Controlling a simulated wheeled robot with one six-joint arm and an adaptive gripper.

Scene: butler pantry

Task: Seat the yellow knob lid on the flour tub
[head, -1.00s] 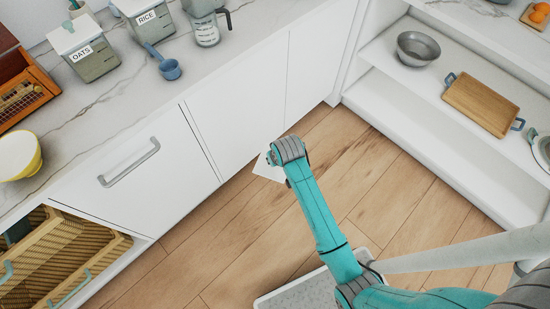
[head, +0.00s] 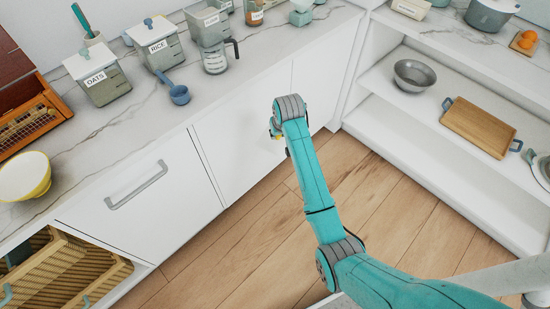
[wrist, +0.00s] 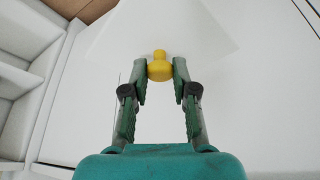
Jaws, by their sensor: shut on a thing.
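My gripper (wrist: 160,72) is shut on the yellow knob (wrist: 160,66) of a white, flat lid (wrist: 190,30). In the wrist view the lid spreads beyond the fingertips. In the head view my gripper (head: 277,131) hangs in front of the white cabinet fronts, below counter height, and the lid blends into the white behind it. A grey tub (head: 206,32) with a label too small to read stands on the counter, with no knob visible on top. I cannot tell if it is the flour tub.
The oats tub (head: 101,86) and rice tub (head: 163,55) have lids on. A blue scoop (head: 179,95), a measuring jug (head: 214,60) and a yellow-and-white bowl (head: 24,177) stand on the counter. A drawer (head: 75,265) is open at lower left. Shelves (head: 420,110) stand at right.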

